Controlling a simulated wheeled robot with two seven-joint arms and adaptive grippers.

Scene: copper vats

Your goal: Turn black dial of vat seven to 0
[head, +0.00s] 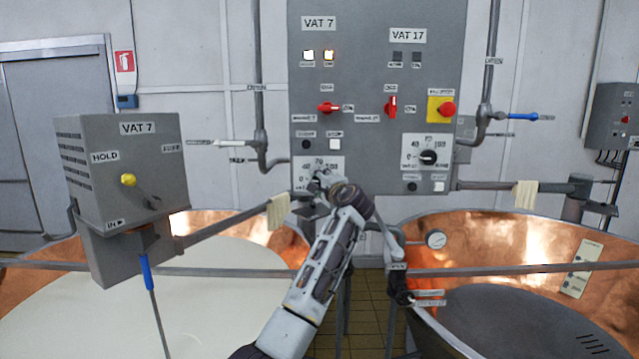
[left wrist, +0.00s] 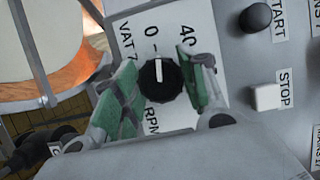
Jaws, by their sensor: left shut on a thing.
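The black dial of vat seven (left wrist: 160,88) sits on a white scale plate (left wrist: 132,20) marked VAT 7 and RPM. Its white pointer line points up in the left wrist view, at the tick beside the 0. My left gripper (left wrist: 158,74) is shut on the dial, one green-padded finger on each side. In the head view my left gripper (head: 320,184) is at the scale plate (head: 308,164), low on the grey control panel (head: 370,70), and mostly hides the dial. My right gripper is not in view.
Near the dial are a black START button (left wrist: 256,18) and a white STOP button (left wrist: 267,97). The vat 17 dial (head: 428,157) is to the right. A grey VAT 7 box (head: 122,165) stands left, over a copper vat (head: 225,222) of white liquid.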

